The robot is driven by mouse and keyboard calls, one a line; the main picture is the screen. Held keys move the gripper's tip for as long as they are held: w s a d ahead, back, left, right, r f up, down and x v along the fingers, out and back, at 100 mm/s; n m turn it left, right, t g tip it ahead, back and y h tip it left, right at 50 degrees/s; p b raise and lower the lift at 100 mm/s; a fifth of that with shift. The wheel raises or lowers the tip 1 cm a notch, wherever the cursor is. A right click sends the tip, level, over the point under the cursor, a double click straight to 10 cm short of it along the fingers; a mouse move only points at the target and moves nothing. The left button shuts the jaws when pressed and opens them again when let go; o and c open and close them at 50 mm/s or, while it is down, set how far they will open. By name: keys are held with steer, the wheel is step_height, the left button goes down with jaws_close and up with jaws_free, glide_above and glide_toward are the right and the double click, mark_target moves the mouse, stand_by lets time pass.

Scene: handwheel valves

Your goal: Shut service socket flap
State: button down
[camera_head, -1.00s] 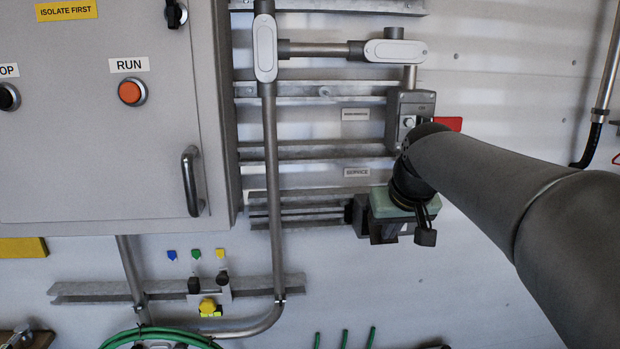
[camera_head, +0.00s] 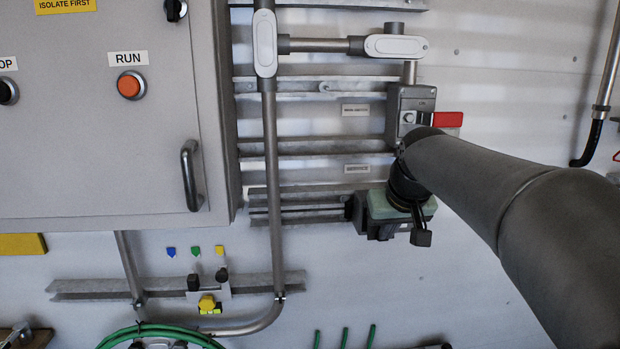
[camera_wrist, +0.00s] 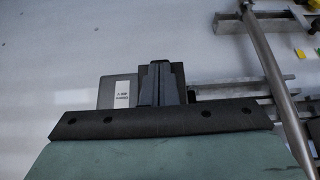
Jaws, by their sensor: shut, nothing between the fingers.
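The service socket (camera_head: 355,211) is a dark box on the wall rails, below the "SERVICE" label (camera_head: 357,169). In the head view my gripper's green body (camera_head: 400,204) hides most of it. In the wrist view my gripper (camera_wrist: 158,69) is shut and empty, its grey fingers in front of a dark part of the socket. A grey plate with a white label (camera_wrist: 122,93), likely the socket's flap, shows just left of the fingers. I cannot tell the flap's angle, or whether the fingers touch it.
A grey switch box (camera_head: 401,112) with a red handle (camera_head: 448,119) is just above my wrist. A vertical conduit (camera_head: 272,180) and a cabinet (camera_head: 100,150) with a bar handle stand to the left. The wall to the lower right is mostly clear.

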steer(key=r+p, duration=0.1)
steer(key=r, duration=0.1)
steer(key=r+p, duration=0.1)
steer(key=r, duration=0.1)
steer(key=shift+s+p, duration=0.35)
steer(key=v, duration=1.6)
steer(key=s+f+g, duration=0.2)
steer(key=s+f, duration=0.4)
steer(key=f, duration=0.6)
steer(key=s+f+g, duration=0.1)
steer(key=s+f, duration=0.5)
steer(key=f, duration=0.7)
steer(key=s+a+f+m+g, duration=0.1)
steer(key=s+f, duration=0.5)
steer(key=f, duration=0.6)
steer(key=shift+f+g+h, duration=0.25)
steer(key=shift+g+h, duration=0.15)
steer(key=shift+g, duration=0.4)
steer(key=shift+s, duration=0.1)
